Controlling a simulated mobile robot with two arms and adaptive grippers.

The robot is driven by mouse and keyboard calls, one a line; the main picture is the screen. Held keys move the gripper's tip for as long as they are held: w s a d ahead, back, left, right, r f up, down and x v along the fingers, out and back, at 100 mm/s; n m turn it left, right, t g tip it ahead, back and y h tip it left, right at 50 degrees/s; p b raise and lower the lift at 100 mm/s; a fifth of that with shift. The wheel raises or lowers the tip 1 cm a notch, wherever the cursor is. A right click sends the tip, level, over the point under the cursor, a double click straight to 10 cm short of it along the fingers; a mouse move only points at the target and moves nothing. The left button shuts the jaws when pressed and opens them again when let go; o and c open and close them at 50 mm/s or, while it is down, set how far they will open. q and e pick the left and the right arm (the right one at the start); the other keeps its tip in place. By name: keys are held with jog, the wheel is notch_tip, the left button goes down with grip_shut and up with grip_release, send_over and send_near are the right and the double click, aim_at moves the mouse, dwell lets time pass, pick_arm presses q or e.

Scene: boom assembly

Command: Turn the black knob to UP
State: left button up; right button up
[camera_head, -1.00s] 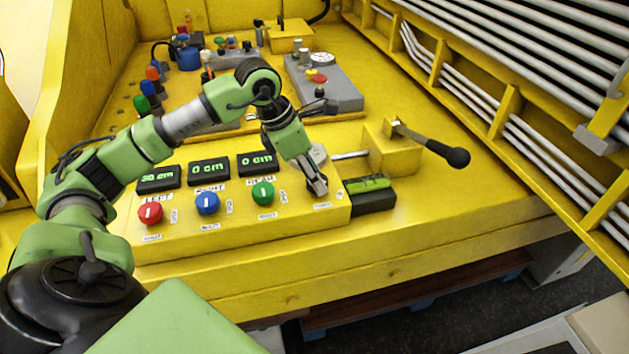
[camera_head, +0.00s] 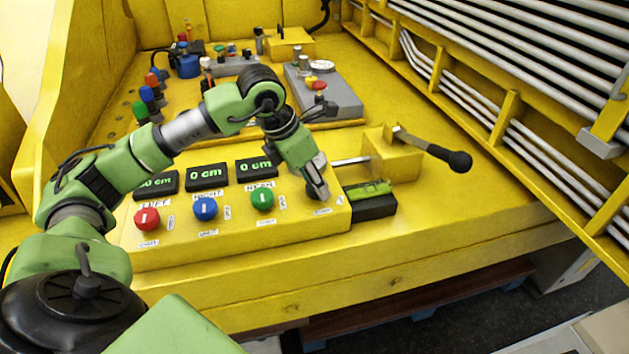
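A yellow control panel (camera_head: 235,240) carries a red knob (camera_head: 147,219), a blue knob (camera_head: 205,209) and a green knob (camera_head: 263,200) in a row. The black knob (camera_head: 311,197) is at the right end of this row, mostly hidden by my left gripper, so its pointing direction cannot be read. My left gripper (camera_head: 319,191) points down at the black knob, its fingertips at or around it. Whether the fingers are closed on it cannot be told. My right gripper is not in view.
Displays above the knobs read 0 cm at the middle (camera_head: 207,176) and right (camera_head: 256,167); the left one (camera_head: 155,184) is partly covered by my arm. A black-handled lever (camera_head: 455,160) and a black box (camera_head: 374,207) with a green top stand to the right.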

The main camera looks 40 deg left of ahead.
pick_arm(q)
jog(key=o, duration=1.1)
jog(key=v, duration=1.2)
jog(key=shift+a, duration=0.1)
jog(key=shift+f, duration=0.1)
